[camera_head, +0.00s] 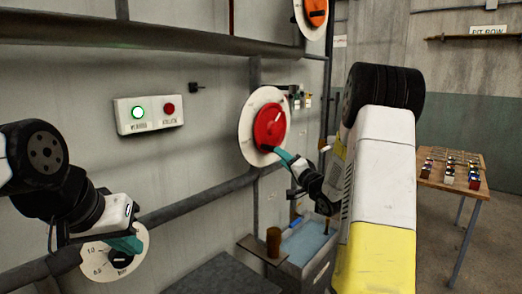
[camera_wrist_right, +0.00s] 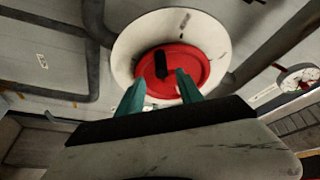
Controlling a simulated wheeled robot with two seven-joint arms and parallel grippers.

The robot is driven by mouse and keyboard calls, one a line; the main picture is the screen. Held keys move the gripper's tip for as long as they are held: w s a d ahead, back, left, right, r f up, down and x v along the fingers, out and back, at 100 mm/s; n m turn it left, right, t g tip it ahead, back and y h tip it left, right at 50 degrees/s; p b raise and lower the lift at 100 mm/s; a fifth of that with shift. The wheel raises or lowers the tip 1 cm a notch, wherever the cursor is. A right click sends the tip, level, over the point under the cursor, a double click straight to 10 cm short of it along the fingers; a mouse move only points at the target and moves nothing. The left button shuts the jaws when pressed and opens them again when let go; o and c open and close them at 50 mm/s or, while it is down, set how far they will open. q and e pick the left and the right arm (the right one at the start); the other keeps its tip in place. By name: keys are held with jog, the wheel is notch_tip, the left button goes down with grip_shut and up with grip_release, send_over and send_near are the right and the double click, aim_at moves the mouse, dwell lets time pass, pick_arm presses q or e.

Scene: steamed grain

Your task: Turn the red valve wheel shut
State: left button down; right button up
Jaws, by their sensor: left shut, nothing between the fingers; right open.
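The red valve wheel (camera_head: 272,122) sits on a round white plate (camera_head: 245,140) on the grey wall, near the middle of the head view. In the right wrist view the red wheel (camera_wrist_right: 205,68) has a dark bar across its face. My right gripper (camera_head: 270,150) is at the wheel's lower edge. In the wrist view its teal fingers (camera_wrist_right: 160,84) are apart, overlapping the wheel's near part on either side of the bar's lower end; I cannot tell whether they touch it. My left gripper (camera_head: 128,246) is shut and empty at the lower left, away from the wheel.
A wall box (camera_head: 150,114) carries a lit green button and a red one. A dial (camera_head: 102,262) is behind my left gripper. An orange wheel (camera_head: 316,12) is at the top. A water basin (camera_head: 318,268) stands below; a wooden table (camera_head: 428,180) with small items is right.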

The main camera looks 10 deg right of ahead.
aim_at(271, 148)
jog(key=x, duration=0.7)
jog(key=shift+w+a+r, duration=0.1)
jog(key=shift+w+a, duration=0.15)
grip_shut()
dwell(1.2)
